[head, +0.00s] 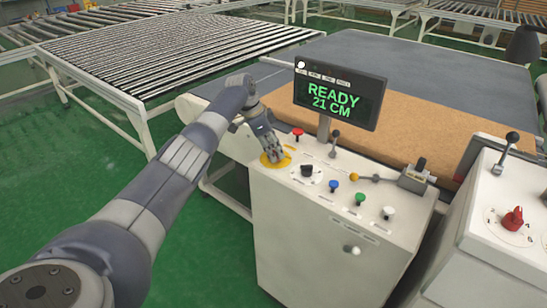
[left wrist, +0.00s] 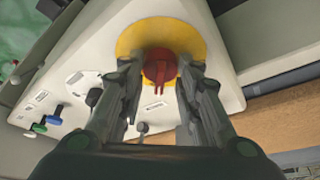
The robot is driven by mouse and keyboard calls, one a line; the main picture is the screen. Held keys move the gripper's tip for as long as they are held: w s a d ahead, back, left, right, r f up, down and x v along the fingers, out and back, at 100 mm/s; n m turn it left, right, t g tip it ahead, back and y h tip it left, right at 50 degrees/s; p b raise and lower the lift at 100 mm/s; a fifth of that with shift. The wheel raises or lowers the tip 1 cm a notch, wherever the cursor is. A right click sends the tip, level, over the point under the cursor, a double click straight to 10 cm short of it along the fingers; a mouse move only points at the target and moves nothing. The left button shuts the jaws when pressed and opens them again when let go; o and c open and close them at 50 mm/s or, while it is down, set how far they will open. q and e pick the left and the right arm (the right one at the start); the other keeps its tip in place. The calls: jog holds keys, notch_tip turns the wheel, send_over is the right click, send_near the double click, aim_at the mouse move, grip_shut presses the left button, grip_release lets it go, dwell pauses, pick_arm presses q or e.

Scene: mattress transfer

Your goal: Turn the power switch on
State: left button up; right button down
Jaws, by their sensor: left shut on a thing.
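The power switch appears as a red knob (left wrist: 159,66) on a round yellow plate (left wrist: 133,36) in the left wrist view. In the head view the yellow plate (head: 268,163) is at the left of the white control console's top, and the knob is hidden by my gripper. My left gripper (head: 276,156) reaches down onto it from above. In the left wrist view its two fingers (left wrist: 160,75) are on either side of the knob, shut on it. My right gripper is not in view.
The white console (head: 318,235) carries a red button (head: 298,133), a black knob (head: 307,170), and blue, green and white buttons. A display (head: 340,93) above it reads "READY 21 CM". A second console with a red knob (head: 512,218) stands at right. Roller conveyors (head: 170,55) lie behind.

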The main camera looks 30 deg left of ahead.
pick_arm(q)
jog(key=shift+m+b, duration=0.5)
jog(key=shift+b, duration=0.15)
jog(key=o, duration=1)
jog(key=shift+w, duration=0.1)
jog(key=shift+o, duration=0.2)
jog(key=shift+r, duration=0.1)
jog(key=v, duration=1.1)
jog(key=shift+a+r, duration=0.2)
jog(key=shift+r, duration=0.15)
